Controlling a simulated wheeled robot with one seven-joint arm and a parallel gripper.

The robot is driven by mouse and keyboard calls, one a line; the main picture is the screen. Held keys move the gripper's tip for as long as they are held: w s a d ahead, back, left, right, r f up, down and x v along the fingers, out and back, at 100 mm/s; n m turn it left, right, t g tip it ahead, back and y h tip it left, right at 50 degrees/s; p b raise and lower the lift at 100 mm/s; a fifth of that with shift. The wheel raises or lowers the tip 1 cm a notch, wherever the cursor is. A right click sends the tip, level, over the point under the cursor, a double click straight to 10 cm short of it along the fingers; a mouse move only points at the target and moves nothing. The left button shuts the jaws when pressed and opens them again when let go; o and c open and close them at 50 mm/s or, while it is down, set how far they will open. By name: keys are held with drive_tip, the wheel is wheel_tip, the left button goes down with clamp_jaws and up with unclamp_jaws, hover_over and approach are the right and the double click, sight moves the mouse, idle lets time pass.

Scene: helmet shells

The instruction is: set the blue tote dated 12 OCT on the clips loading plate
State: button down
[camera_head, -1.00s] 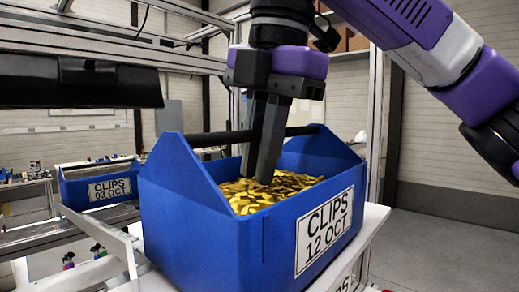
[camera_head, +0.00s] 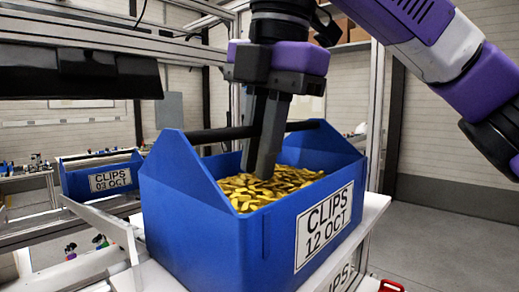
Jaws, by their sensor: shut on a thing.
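The blue tote labelled CLIPS 12 OCT (camera_head: 215,235) is in the middle of the head view, upright and filled with gold clips (camera_head: 265,187). A black bar handle (camera_head: 215,135) runs across its top between two peaked end walls. My gripper (camera_head: 258,165) points down from above and is shut on this handle, its fingers reaching to just above the clips. A white plate (camera_head: 372,212) with a CLIPS label on its front edge shows under and to the right of the tote. I cannot tell whether the tote touches it.
A second blue tote labelled CLIPS 03 OCT (camera_head: 75,183) sits behind at the left, on a metal rack. A metal rail (camera_head: 100,220) lies close to the tote's left side. A dark panel (camera_head: 75,78) hangs at upper left. Open floor (camera_head: 450,230) is at the right.

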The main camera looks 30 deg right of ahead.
drive_tip(key=c, duration=1.4)
unclamp_jaws()
drive_tip(key=shift+o, duration=0.2)
